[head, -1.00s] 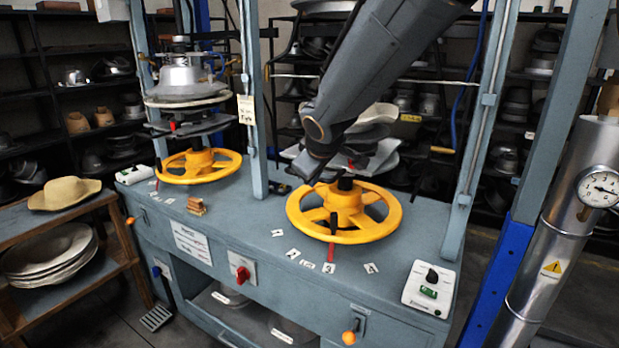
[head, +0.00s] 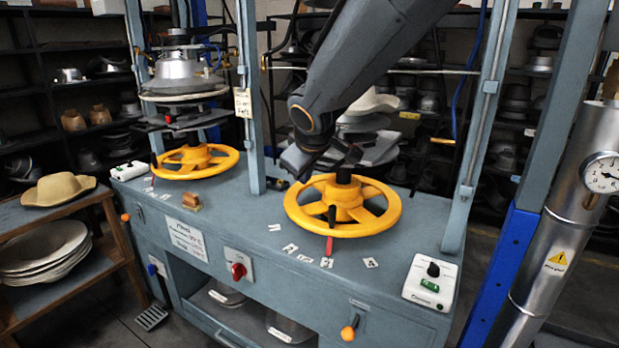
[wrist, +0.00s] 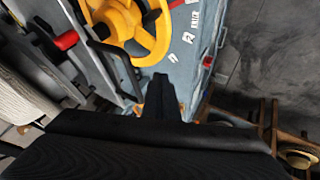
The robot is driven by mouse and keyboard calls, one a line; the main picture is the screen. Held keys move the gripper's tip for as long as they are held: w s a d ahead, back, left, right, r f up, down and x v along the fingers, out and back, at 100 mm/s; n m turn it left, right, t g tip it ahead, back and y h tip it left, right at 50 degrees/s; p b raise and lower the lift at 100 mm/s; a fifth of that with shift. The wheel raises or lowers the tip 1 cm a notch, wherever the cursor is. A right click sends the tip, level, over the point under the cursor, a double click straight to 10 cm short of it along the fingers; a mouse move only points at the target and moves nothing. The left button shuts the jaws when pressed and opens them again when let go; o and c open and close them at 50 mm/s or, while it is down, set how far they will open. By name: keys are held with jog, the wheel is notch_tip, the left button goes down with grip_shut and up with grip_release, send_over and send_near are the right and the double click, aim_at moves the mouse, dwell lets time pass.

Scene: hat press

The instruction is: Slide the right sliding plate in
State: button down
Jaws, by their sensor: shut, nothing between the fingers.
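The right sliding plate (head: 378,152) lies behind the right yellow wheel (head: 375,218) in the head view, with pale hat forms above it. My arm and gripper cover its left part. My gripper (head: 325,160) is low, just left of and behind this wheel. It is shut and empty. In the wrist view the dark fingers (wrist: 164,92) lie together. A yellow wheel (wrist: 135,35), a red knob (wrist: 66,40) and a black bracket (wrist: 108,65) are up and left of them. I cannot tell whether the fingers touch the plate.
Blue-grey press posts (head: 480,130) stand right of my arm. A control box (head: 430,281) and several small label cards (head: 290,248) are on the bench front. The left wheel (head: 195,162) is across the middle post. A steel cylinder (head: 560,235) stands at far right.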

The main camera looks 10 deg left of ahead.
jog(key=b+v, duration=0.1)
jog(key=v, duration=0.9)
jog(key=s+d+f+m+g+h, duration=0.1)
jog(key=s+d+f+m+g, duration=0.15)
jog(key=d+f, duration=0.65)
jog(key=s+d+f+m+g+h, duration=0.15)
jog(key=d+f+m, duration=0.35)
jog(key=d, duration=0.5)
jog(key=s+d+f+m+g, duration=0.2)
jog(key=s+d+f+m, duration=0.3)
jog(key=s+d+f, duration=0.6)
jog(key=shift+s+d+f+g, duration=0.3)
jog(key=shift+s+d, duration=0.6)
jog(key=shift+d, duration=0.15)
